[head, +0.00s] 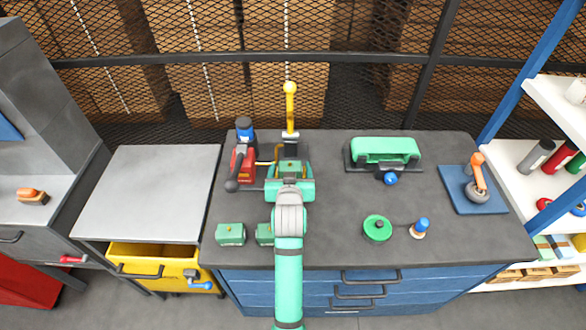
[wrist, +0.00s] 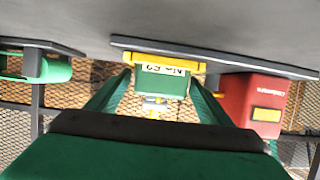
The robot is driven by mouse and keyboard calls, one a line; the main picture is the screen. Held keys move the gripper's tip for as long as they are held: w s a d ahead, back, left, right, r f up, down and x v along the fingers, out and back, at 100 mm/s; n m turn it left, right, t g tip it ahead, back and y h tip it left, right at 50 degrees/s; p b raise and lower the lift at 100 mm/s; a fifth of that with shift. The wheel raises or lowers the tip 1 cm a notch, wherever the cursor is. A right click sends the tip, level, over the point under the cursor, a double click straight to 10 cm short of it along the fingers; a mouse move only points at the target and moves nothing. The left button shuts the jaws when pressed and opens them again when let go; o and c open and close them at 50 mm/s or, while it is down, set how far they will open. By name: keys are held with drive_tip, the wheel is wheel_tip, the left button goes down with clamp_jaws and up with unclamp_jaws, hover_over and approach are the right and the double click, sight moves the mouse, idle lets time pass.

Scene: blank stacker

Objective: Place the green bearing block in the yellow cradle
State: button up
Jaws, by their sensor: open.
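A green bearing block (wrist: 160,82) with a white number label shows between my fingers in the wrist view, which is upside down. It appears to sit in the yellow cradle (wrist: 190,67), whose yellow edge runs along its base. In the head view this block (head: 290,165) is just beyond my gripper (head: 290,186), at the back of the bench. My gripper is open, with one finger on either side of the block; I cannot tell whether they touch it. Two more green blocks, one on the left (head: 230,234) and one partly hidden by my arm (head: 265,234), stand near the front edge.
A red machine (head: 243,163) with a blue top stands close on the left of the cradle. A yellow-knobbed lever (head: 290,105) rises behind it. A green-handled device (head: 385,152), a green disc (head: 377,228) and a blue-topped knob (head: 420,227) are to the right.

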drive_tip(key=shift+r, duration=0.1)
drive_tip(key=v, duration=1.2)
drive_tip(key=shift+w, duration=0.2)
